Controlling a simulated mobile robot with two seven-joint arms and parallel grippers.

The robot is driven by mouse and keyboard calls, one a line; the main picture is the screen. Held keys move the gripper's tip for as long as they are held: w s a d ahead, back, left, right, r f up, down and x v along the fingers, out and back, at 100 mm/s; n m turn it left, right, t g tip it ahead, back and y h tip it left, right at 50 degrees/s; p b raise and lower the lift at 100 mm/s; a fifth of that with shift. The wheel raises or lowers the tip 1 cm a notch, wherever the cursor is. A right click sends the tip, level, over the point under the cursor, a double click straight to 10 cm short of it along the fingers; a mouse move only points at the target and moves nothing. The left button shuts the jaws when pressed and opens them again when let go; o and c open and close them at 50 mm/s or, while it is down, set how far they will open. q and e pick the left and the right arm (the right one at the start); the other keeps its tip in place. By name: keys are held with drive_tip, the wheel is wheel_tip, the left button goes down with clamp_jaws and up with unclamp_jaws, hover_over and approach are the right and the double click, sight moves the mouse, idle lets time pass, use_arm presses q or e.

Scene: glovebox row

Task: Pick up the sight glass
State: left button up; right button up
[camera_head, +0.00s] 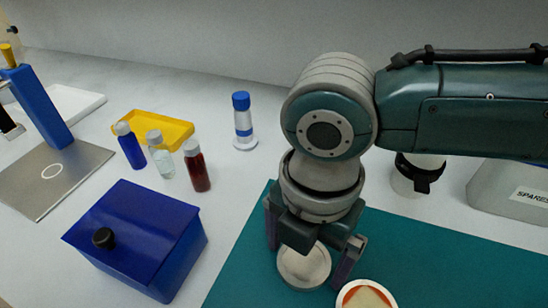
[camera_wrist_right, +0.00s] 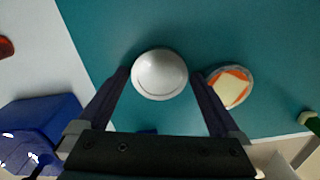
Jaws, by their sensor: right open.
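A pale round disc with a lighter rim, which looks like the sight glass (camera_head: 304,268), lies on the teal mat (camera_head: 425,262). It also shows in the right wrist view (camera_wrist_right: 160,74). My right gripper (camera_head: 310,252) is open above the disc and points down. In the right wrist view its fingertips (camera_wrist_right: 161,76) appear on either side of the disc, with nothing held. I cannot tell whether the fingers touch it. My left gripper is not in view.
A second round piece, orange and cream with a pale rim (camera_head: 366,294), lies close to the right finger. A blue box (camera_head: 140,240) with a black knob stands left of the mat. Several bottles (camera_head: 160,154) and a yellow tray (camera_head: 178,131) stand behind it. A grey bin (camera_head: 512,190) is at right.

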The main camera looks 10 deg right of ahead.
drive_tip(key=shift+c, duration=0.2)
clamp_jaws()
idle(0.6)
